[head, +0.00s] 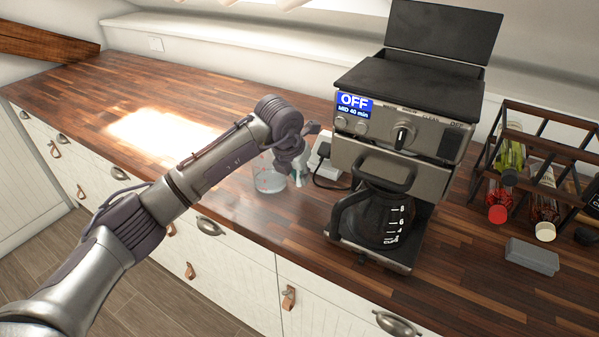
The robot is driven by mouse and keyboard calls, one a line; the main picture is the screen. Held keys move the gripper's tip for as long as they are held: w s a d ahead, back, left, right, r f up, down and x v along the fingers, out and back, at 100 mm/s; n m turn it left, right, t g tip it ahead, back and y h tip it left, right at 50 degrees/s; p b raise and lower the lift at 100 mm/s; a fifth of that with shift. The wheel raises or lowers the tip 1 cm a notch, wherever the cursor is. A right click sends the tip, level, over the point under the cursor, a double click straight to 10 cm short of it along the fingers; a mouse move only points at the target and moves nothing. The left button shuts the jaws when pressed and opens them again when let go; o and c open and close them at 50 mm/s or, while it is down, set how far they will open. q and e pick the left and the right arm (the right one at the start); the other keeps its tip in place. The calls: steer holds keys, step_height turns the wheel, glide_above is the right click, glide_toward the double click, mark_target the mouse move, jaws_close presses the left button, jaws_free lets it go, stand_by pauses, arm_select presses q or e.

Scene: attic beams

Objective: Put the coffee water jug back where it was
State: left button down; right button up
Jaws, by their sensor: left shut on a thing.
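The coffee water jug (269,182) is clear, with small red marks on its side. It is upright at the wooden counter, left of the coffee maker; I cannot tell whether its base touches the counter. My left gripper (299,168) is shut on the jug at its right side, and the wrist hides part of its top. The coffee maker (347,154) has its top lid (443,32) raised and its display reads OFF. A dark glass carafe (378,217) with a black handle sits in it. My right gripper is out of view.
A white socket block (317,152) with a black plug stands between the jug and the coffee maker. A dark rack (549,140) with several bottles is at the right, with a grey box (532,256) before it. The counter's left side is clear.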

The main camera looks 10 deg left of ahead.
arm_select(q)
steer(key=c, duration=1.6)
jaws_free()
steer(key=shift+f, duration=0.1)
steer(key=o, duration=0.5)
steer(key=shift+c, duration=0.2)
steer(key=shift+r, duration=0.3)
steer(key=shift+s+r, duration=0.15)
steer(key=shift+r, duration=0.15)
steer(key=b+v, duration=0.2)
steer(key=v, duration=0.9)
